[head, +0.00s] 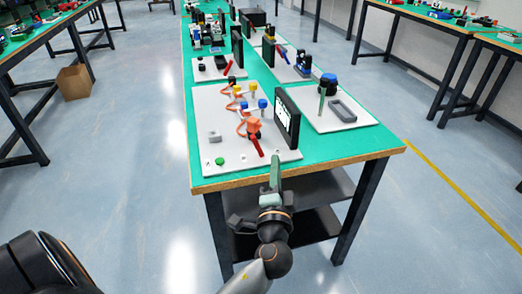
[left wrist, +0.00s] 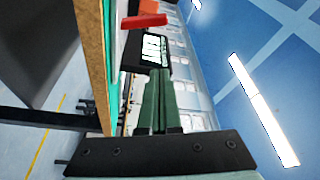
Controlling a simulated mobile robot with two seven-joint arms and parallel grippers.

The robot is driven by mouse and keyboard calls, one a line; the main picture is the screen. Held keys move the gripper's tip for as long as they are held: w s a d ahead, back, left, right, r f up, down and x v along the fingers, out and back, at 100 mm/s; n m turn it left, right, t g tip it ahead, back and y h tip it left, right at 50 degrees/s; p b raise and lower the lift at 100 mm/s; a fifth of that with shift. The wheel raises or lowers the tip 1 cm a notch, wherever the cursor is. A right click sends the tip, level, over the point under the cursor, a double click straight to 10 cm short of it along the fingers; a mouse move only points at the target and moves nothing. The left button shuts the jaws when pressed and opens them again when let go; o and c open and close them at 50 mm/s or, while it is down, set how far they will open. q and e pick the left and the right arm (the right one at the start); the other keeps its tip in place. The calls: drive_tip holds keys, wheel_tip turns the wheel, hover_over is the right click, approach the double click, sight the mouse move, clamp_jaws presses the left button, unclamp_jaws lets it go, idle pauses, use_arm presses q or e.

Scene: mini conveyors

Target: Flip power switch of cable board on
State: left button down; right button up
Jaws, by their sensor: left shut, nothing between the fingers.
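The cable board (head: 206,120) is a white plate on the near end of the green table. It carries an orange cable (head: 241,126), blue and yellow pegs, a green knob (head: 220,161) and a small grey block (head: 214,137). A red lever-like part (head: 257,147) stands near its front; a red part also shows at the top of the left wrist view (left wrist: 145,21). I cannot tell for sure which part is the power switch. My left gripper (head: 276,160) is shut and empty at the table's front edge, apart from the red part. My right gripper is not in view.
A black screen (head: 287,118) stands upright at the board's right side. Further right is another white plate (head: 350,124) with a blue-topped post (head: 328,80) and a grey tray. More equipment fills the table behind. The table's wooden front edge (head: 340,165) lies close to my gripper.

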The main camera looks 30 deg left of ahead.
sight(257, 146)
use_arm(q)
drive_tip(key=p+x, duration=0.1)
drive_tip(key=x, duration=0.9)
drive_tip(key=shift+r, duration=0.15)
drive_tip(key=shift+s+a+f, duration=0.25)
drive_tip(key=shift+s+a, duration=0.1)
drive_tip(key=shift+s, duration=0.15)
drive_tip(key=shift+s+a+f, duration=0.3)
drive_tip(key=shift+s+a, duration=0.05)
drive_tip(key=shift+s, duration=0.15)
drive_tip(key=shift+s+a+f, duration=0.25)
drive_tip(key=shift+s+a, duration=0.2)
drive_tip(key=shift+s, duration=0.1)
